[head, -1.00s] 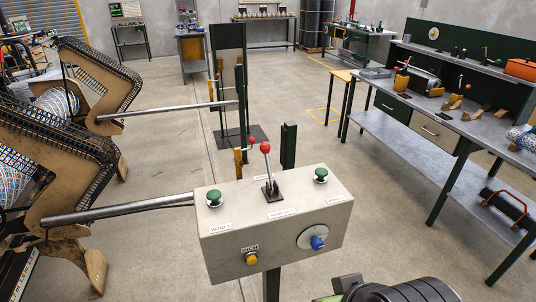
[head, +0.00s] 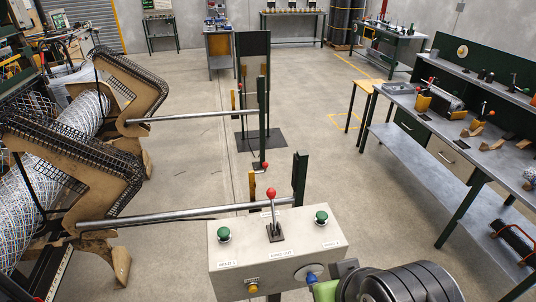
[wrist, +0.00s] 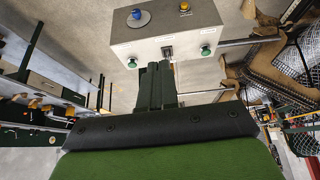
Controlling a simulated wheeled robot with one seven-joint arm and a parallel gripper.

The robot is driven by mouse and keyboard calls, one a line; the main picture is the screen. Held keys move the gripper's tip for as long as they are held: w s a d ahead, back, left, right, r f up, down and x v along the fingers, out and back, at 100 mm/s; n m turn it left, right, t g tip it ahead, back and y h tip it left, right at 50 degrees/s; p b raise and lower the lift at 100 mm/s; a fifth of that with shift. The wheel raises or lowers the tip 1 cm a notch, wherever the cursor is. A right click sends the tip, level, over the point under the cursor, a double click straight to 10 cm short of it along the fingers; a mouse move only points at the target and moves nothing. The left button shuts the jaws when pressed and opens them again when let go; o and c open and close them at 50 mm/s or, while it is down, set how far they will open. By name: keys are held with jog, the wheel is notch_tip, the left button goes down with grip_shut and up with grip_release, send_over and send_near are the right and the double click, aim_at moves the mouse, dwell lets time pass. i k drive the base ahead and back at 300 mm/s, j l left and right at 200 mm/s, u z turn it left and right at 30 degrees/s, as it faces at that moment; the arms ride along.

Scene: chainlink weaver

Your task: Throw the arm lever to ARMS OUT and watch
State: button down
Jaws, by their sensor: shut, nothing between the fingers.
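A grey control box (head: 275,248) stands at the bottom centre of the head view. A lever with a red ball knob (head: 271,193) stands nearly upright on its top, between two green buttons (head: 321,217). Small labels lie near the lever, too small to read. In the wrist view the box (wrist: 155,42) shows upside down at the top, and the lever's knob does not show clearly. My gripper (wrist: 155,72) is shut and empty, its fingers pointing towards the box. I cannot tell whether it touches the lever. My fingers are not visible in the head view.
Two long metal rods (head: 195,115) run from the brown frames with black edging (head: 80,160) on the left, behind the box. Dark posts (head: 300,180) stand behind it. A workbench (head: 440,120) with tools stands right. Floor between box and bench is clear.

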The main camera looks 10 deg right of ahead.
aim_at(270, 193)
jog(key=i+u, duration=0.15)
jog(key=u, duration=0.25)
jog(key=i+u, duration=0.15)
jog(key=u, duration=0.25)
jog(key=i+l+u, duration=0.15)
jog(key=u, duration=0.25)
jog(key=i+l+u, duration=0.1)
jog(key=u, duration=0.3)
